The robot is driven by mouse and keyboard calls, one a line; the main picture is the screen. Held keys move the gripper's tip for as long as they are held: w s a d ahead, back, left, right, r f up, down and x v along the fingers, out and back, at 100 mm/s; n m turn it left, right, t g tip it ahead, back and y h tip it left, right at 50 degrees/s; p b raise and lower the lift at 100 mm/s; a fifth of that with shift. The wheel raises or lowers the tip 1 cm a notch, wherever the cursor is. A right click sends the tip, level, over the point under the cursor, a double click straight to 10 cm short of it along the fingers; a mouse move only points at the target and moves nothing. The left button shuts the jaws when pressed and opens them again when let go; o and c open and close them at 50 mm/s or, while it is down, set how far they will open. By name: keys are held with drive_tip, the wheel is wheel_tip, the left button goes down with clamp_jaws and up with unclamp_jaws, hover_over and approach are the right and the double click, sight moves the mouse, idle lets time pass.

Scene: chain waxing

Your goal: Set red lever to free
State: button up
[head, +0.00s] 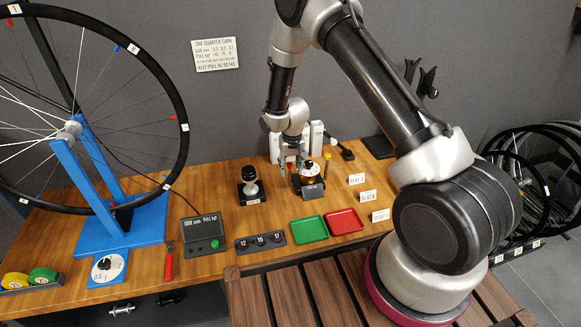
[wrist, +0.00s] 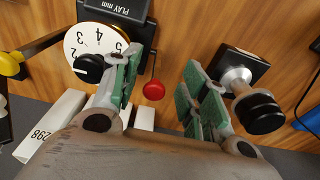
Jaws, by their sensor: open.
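The red lever shows in the wrist view as a thin rod with a round red knob (wrist: 154,90), beside a device with a numbered white dial (wrist: 90,42) and a black "PLAY mm" block (wrist: 118,8). My gripper (wrist: 163,70) is open, with green-padded fingers. The red knob appears in the gap between them, nearer the left finger; I see no contact and cannot tell its depth. In the head view my gripper (head: 291,166) points down at the bench beside the dial device (head: 311,187), hiding part of it. A small red spot (head: 327,156) there may be the knob.
A black-knobbed post (wrist: 258,112) stands right of my fingers in the wrist view; it also shows in the head view (head: 250,181). Green (head: 309,229) and red (head: 344,221) trays lie in front. A wheel on a blue stand (head: 120,225) is at left.

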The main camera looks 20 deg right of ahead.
drive_tip(key=shift+r, duration=0.1)
wheel_tip(320, 180, up, 12)
drive_tip(key=s, duration=0.1)
drive_tip(key=shift+s, duration=0.25)
drive_tip(key=s+d+f+n+g, duration=0.1)
drive_tip(key=s+d+g, duration=0.1)
drive_tip(key=s, duration=0.4)
drive_tip(key=s+d+r+t, duration=0.1)
drive_tip(key=s+d+r, duration=0.3)
drive_tip(key=s+r, duration=0.5)
drive_tip(key=s+d+r+t, duration=0.2)
drive_tip(key=s+d+r, duration=0.2)
drive_tip(key=s+r, duration=0.6)
drive_tip(key=s+d+r+m+t, duration=0.1)
drive_tip(key=s+d+r, duration=0.3)
drive_tip(key=s+r, duration=0.5)
wheel_tip(320, 180, up, 4)
drive_tip(key=shift+s+d+f+t, duration=0.2)
drive_tip(key=shift+s+d+t, duration=0.2)
drive_tip(key=shift+t, duration=0.1)
